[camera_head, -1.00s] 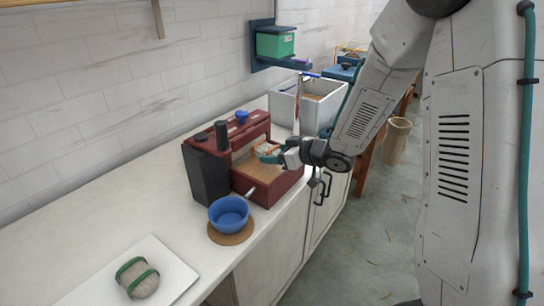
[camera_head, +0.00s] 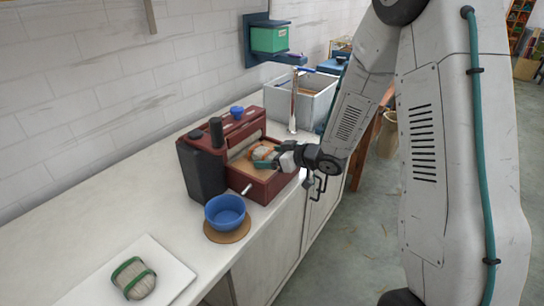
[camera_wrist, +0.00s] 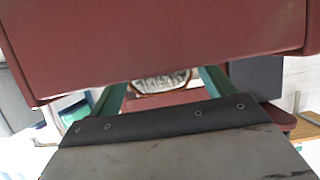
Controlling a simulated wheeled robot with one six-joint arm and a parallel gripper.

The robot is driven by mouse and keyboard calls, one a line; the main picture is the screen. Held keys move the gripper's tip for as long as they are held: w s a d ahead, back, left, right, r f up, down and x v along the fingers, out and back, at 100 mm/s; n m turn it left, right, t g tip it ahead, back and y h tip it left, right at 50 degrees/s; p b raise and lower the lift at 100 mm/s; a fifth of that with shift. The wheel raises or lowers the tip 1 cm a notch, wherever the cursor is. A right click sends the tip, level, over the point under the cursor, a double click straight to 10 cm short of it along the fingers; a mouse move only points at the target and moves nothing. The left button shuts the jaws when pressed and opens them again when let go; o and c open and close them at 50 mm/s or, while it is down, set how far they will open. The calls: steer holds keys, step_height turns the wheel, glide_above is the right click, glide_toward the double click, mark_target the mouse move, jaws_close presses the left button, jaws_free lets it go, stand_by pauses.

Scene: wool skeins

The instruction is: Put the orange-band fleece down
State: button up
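The orange-band fleece (camera_head: 263,152) is a pale bundle with an orange band, over the wooden-floored open part of the dark red box (camera_head: 277,186). My gripper (camera_head: 264,158) reaches in from the right, its teal fingers at the fleece. In the wrist view the fleece (camera_wrist: 160,83) sits between the two teal fingers (camera_wrist: 162,88) and fills nearly all the room between them, so the gripper looks shut on it. A red panel hides the upper part of the fleece there. I cannot tell whether the fleece touches the box floor.
A blue bowl (camera_head: 225,211) stands on a round brown mat (camera_head: 228,236) in front of the box. A green-banded fleece (camera_head: 134,279) lies on a white board (camera_head: 170,262) at the near left. The counter (camera_head: 120,210) between is clear.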

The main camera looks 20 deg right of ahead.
steer(key=shift+s+d+r, duration=0.2)
steer(key=shift+r, duration=0.05)
steer(key=s+d+r+m+g+h, duration=0.2)
steer(key=s+d+r+m+h, duration=0.3)
steer(key=s+d+r+h, duration=0.75)
steer(key=s+a+r+g+y, duration=0.1)
steer(key=s+a+g, duration=0.1)
steer(key=s, duration=0.6)
steer(key=s+a+r+m+g+y, duration=0.1)
steer(key=s+a+r+g+y, duration=0.1)
steer(key=s, duration=0.7)
steer(key=s+a+r+m+g+y, duration=0.1)
steer(key=s+a+g, duration=0.2)
steer(key=s+a, duration=0.2)
steer(key=s, duration=0.3)
steer(key=shift+s+a+r+g+y, duration=0.15)
steer(key=shift+a+r+g+y, duration=0.15)
steer(key=shift+a+y, duration=0.05)
